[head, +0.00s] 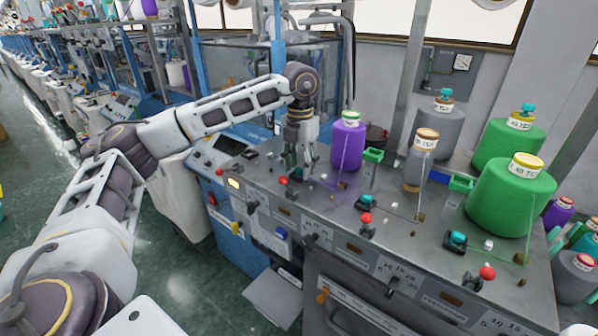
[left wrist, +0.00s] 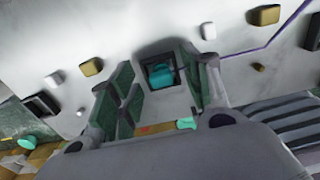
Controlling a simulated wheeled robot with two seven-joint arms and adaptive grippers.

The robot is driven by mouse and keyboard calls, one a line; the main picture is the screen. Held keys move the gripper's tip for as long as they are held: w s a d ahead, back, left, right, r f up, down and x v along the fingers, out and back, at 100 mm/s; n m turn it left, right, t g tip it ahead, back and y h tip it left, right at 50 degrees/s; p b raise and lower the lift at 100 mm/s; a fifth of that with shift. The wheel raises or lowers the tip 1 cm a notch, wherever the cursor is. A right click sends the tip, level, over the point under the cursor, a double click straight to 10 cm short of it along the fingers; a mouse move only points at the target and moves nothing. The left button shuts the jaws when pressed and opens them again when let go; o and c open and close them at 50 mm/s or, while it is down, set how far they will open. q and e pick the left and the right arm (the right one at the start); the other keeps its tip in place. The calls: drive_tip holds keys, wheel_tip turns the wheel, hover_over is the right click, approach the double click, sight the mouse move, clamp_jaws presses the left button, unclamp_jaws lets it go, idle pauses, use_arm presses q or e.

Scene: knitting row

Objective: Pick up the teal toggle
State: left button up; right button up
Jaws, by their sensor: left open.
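My left gripper (head: 299,166) points down over the left part of the grey metal machine top. Its fingers are apart and empty. In the left wrist view a teal toggle (left wrist: 163,76) in a dark square base shows in the gap between the open fingers (left wrist: 158,66). I cannot tell whether either finger touches it. In the head view this toggle is largely hidden by the gripper. Two similar teal toggles, a middle one (head: 367,201) and a right one (head: 457,239), sit further along the machine top. My right gripper is not in view.
A purple yarn cone (head: 347,145) stands close to the right of the gripper. A grey cone (head: 418,165) and large green cones (head: 508,200) stand further right. Red knobs, a nearer one (head: 283,181) and others, stick up along the front edge.

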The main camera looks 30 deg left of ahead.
sight(300, 168)
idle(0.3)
use_arm(q)
drive_tip(key=c, duration=0.7)
drive_tip(key=shift+c, duration=0.2)
drive_tip(key=shift+r, duration=0.15)
wheel_tip(300, 168, up, 8)
drive_tip(key=shift+f+b, duration=0.15)
drive_tip(key=shift+b, duration=0.4)
drive_tip(key=shift+r+p, duration=0.3)
drive_tip(key=shift+r, duration=0.75)
